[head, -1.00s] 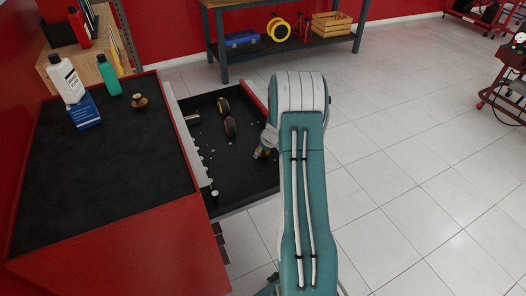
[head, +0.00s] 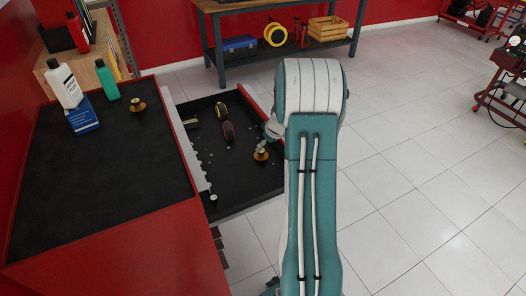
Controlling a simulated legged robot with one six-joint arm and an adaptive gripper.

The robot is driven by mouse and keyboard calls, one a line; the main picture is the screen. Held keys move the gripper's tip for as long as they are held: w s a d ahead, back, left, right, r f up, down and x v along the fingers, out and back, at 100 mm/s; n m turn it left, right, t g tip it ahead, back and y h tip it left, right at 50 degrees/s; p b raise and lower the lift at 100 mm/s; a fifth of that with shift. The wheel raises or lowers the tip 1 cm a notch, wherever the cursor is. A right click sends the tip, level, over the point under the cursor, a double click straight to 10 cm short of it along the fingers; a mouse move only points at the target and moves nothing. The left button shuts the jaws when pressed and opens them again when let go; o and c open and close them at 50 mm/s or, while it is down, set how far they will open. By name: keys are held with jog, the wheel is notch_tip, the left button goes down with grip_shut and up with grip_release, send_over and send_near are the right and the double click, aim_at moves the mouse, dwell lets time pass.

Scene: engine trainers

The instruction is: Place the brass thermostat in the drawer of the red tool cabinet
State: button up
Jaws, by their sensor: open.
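A brass thermostat (head: 261,152) with a round flange is in the open drawer (head: 240,197) of the red tool cabinet (head: 130,245). It is near the drawer's right side, close to my arm. A similar small brass piece (head: 138,104) stands on the cabinet's black top, beside the bottles. My arm reaches out over the drawer's right side and hides part of it. Only part of my wrist shows at the arm's left edge, just above the thermostat. My gripper's fingertips are hidden behind the arm.
The drawer also holds a yellow-and-black tool (head: 221,110), a dark rounded item (head: 228,131) and small bits along its left side. A white bottle (head: 64,84), green bottle (head: 106,79) and blue box (head: 82,116) stand on the cabinet top.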

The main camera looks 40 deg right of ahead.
jog(key=s+a+r, duration=0.3)
jog(key=a+r, duration=0.6)
jog(key=s+a+r, duration=0.3)
jog(key=a+r, duration=0.7)
jog(key=s+a+r, duration=0.2)
jog(key=s+a, duration=0.4)
jog(key=s, duration=0.3)
jog(key=s+a+r+t, duration=0.1)
jog(key=s+a+r, duration=0.1)
jog(key=s+a, duration=0.5)
jog(key=shift+s+a+r+m, duration=0.3)
jog(key=shift+s+r+m, duration=0.1)
jog(key=shift+s, duration=0.7)
